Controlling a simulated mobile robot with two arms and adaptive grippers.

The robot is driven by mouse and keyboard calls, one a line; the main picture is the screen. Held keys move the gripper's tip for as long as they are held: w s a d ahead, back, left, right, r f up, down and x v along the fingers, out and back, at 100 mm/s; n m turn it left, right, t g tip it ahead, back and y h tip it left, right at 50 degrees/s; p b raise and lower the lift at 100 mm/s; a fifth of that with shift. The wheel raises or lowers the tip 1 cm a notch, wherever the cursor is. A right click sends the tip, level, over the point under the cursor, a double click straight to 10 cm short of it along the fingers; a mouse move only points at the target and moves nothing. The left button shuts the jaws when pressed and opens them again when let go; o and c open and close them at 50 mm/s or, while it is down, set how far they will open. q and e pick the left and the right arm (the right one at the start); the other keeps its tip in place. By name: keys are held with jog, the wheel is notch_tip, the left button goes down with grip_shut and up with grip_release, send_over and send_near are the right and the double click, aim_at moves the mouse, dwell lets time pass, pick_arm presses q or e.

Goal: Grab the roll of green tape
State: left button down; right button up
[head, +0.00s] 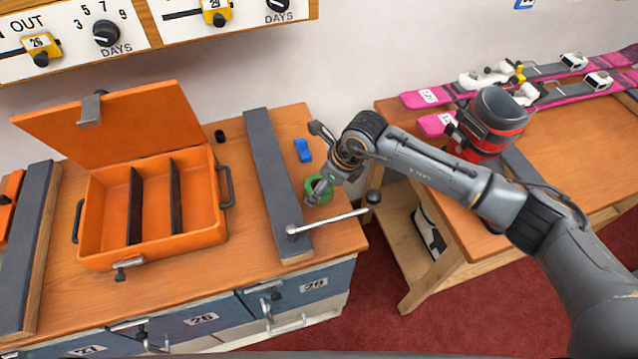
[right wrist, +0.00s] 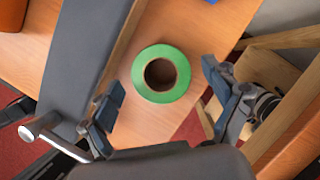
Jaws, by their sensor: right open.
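The roll of green tape (head: 309,187) stands out on the wooden bench top, right of the dark vise bar, partly covered by my right gripper in the head view. In the right wrist view the green tape (right wrist: 159,97) lies flat as a ring with a brown core and an open hole. My right gripper (head: 320,163) is open above the tape. In the right wrist view its two fingers (right wrist: 165,92) are spread, one on each side of the roll and apart from it. Nothing is between them in their grip. My left gripper is not in view.
The dark vise bar (head: 272,175) with its metal handle (head: 335,219) runs close beside the tape. A blue block (head: 303,150) lies behind the tape. An open orange toolbox (head: 207,240) stands to the left. A gap separates the bench from the ski table (head: 560,150).

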jog(key=shift+x, duration=0.95)
jog(key=shift+c, duration=0.4)
jog(key=shift+r, duration=0.1)
jog(key=c, duration=1.2)
jog(key=shift+w, duration=0.1)
